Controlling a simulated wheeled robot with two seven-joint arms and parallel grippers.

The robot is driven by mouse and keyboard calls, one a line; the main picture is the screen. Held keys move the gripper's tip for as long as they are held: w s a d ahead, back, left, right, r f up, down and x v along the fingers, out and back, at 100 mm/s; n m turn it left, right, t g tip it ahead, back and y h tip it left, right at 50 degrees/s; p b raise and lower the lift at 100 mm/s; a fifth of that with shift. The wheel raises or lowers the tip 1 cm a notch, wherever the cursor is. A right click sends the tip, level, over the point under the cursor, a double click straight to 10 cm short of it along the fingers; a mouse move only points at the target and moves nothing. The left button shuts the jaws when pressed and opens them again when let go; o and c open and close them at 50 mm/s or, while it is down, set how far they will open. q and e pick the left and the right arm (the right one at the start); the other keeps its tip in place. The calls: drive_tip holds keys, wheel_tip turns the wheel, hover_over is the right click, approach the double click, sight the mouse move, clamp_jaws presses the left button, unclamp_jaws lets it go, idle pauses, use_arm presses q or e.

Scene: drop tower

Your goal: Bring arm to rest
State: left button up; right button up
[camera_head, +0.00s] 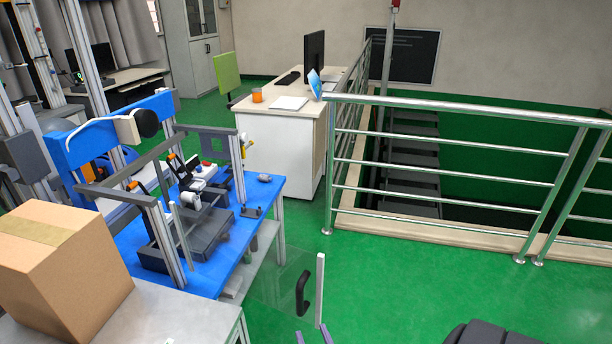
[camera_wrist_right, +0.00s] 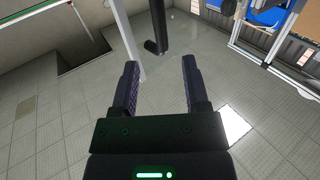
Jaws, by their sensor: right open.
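My right gripper (camera_wrist_right: 160,70) is open and empty in the right wrist view, its two dark fingers spread apart over the floor. A black door handle (camera_wrist_right: 153,47) and a pale door-frame bar (camera_wrist_right: 128,45) show beyond the fingertips; I see no contact with them. In the head view the handle (camera_head: 303,293) is on a clear door panel (camera_head: 277,286) with a pale edge bar (camera_head: 320,288). The door stands swung out from the drop tower bench. A dark part of mine shows at the bottom right. My left gripper is not in view.
The blue-topped bench (camera_head: 232,262) holds the drop tower machine (camera_head: 190,232). A cardboard box (camera_head: 65,270) sits on a table at the left. A metal railing (camera_head: 455,106) guards a stairwell at the right. Green floor (camera_head: 400,290) is clear in front.

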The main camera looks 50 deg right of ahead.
drive_tip(key=s+a+f+n+g+y, duration=0.3)
drive_tip(key=a+f+y, duration=0.35)
drive_tip(key=f, duration=0.35)
drive_tip(key=s+a+f+n+g+y, duration=0.35)
drive_tip(key=s+a+f+g, duration=0.3)
drive_tip(key=s+f, duration=0.35)
drive_tip(key=s+f+n+g, duration=0.2)
drive_tip(key=s+g, duration=0.3)
drive_tip(key=s, duration=0.8)
drive_tip(key=shift+s+a+f+h, duration=0.15)
drive_tip(key=shift+s+a+h, duration=0.15)
drive_tip(key=shift+s+a, duration=0.1)
